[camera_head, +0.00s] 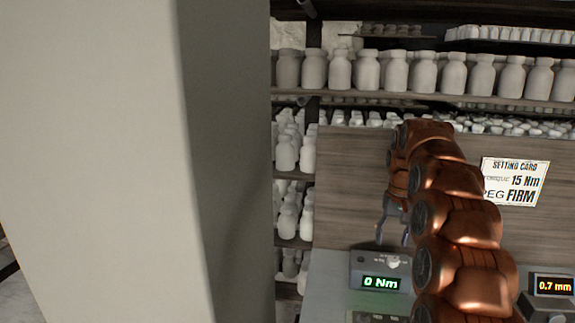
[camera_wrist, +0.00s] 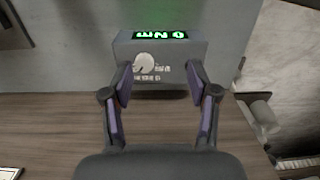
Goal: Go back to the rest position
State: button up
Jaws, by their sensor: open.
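My gripper (camera_head: 393,222) is at the end of my copper-coloured arm, just above and behind a grey box with a dial. The grey box (camera_head: 358,268) has a green display reading 0 Nm and a pale round knob on top. The same box (camera_wrist: 192,50) shows upside down in the wrist view, with its knob (camera_wrist: 144,64) between the fingertips. I cannot tell whether a fingertip touches the knob.
A setting card (camera_head: 515,182) on the wooden panel (camera_head: 350,185) reads 15 Nm, PEG FIRM. A second display box (camera_head: 553,285) reads 0.7 mm at right. Shelves (camera_head: 420,98) of pale bottles stand behind. A large pale column (camera_head: 100,160) fills the left of the head view.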

jog(key=s+a+r+n, duration=0.1)
jog(key=s+a, duration=0.3)
jog(key=s, duration=0.7)
jog(key=s+a+r+n, duration=0.1)
jog(key=s+a, duration=0.4)
jog(key=s, duration=0.5)
jog(key=s+f, duration=0.4)
jog(key=s, duration=0.8)
jog(key=s+a+f+g, duration=0.1)
jog(key=s+f, duration=0.3)
jog(key=s, duration=0.8)
jog(key=shift+s+a+g, duration=0.15)
jog(key=shift+s+g, duration=0.05)
jog(key=shift+g, duration=0.1)
